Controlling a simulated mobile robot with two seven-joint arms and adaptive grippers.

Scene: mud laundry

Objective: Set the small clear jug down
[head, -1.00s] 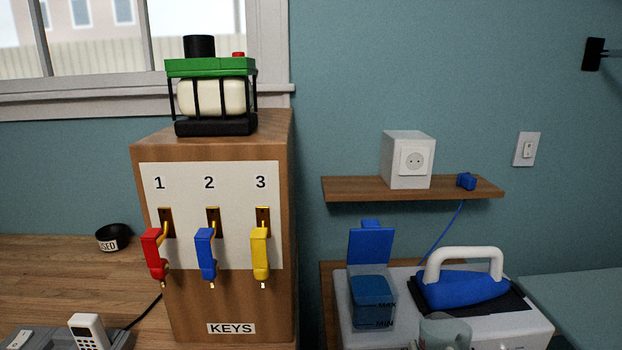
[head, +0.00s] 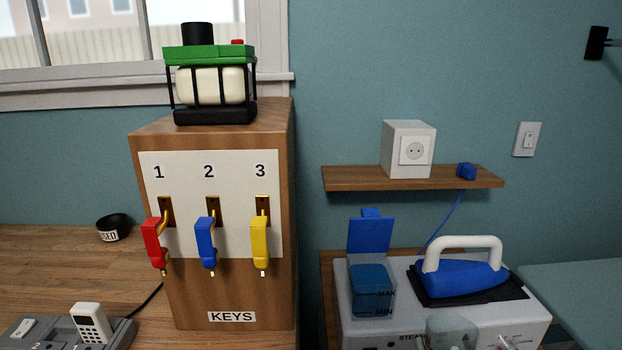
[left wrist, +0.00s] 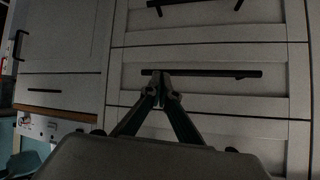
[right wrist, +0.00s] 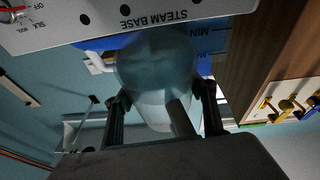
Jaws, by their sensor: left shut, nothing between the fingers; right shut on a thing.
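The small clear jug (head: 452,333) shows at the bottom edge of the head view, its lower part cut off, in front of the iron's steam base. In the right wrist view the clear jug (right wrist: 158,75) fills the space between the fingers of my right gripper (right wrist: 162,100), which is shut on it. A dark finger-like shape lies across the jug's near side there. My left gripper (left wrist: 163,88) is shut and empty, its fingertips together in front of a drawer's dark handle. Whether anything supports the jug from below is hidden.
The white steam base (head: 385,328) carries the blue iron (head: 463,279) and a water tank (head: 372,295) with its blue lid (head: 371,236) up. A wooden key cabinet (head: 232,290) stands to the left. A pale teal surface (head: 580,290) at the right looks clear.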

